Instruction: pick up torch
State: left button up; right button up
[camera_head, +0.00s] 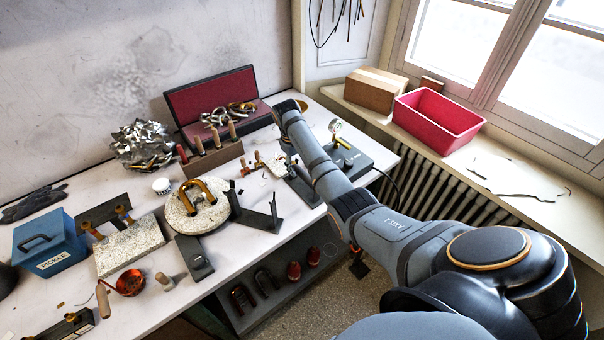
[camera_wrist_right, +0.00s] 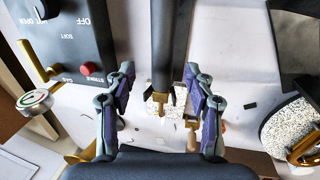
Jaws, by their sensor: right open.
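In the right wrist view a long dark bar with a brass end, which looks like the torch (camera_wrist_right: 168,40), runs down from the top edge. My right gripper (camera_wrist_right: 160,74) is open, with one finger on each side of this bar and a visible gap on both sides. In the head view my right gripper (camera_head: 289,160) is low over the right part of the bench, partly hidden by my own arm. The torch cannot be made out clearly there. My left gripper is not in view.
A dark control box (camera_wrist_right: 70,40) with a red button and a gauge (camera_wrist_right: 35,100) stands close beside the gripper. A round speckled soldering block (camera_head: 180,213) with a brass tube and a dark angled stand (camera_head: 262,219) are to the left. A wooden tool rack (camera_head: 213,161) stands behind.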

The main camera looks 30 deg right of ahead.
aim_at(302, 172)
jog(key=shift+s+f+p, duration=0.2)
jog(key=shift+f+p, duration=0.35)
jog(key=shift+f, duration=0.15)
jog(key=f, duration=0.2)
jog(key=shift+d+f, duration=0.25)
jog(key=shift+f, duration=0.15)
jog(key=shift+d+f, duration=0.1)
jog(key=shift+f, duration=0.35)
jog(key=c, duration=1.1)
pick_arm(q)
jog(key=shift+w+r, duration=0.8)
pick_arm(e)
grip_shut()
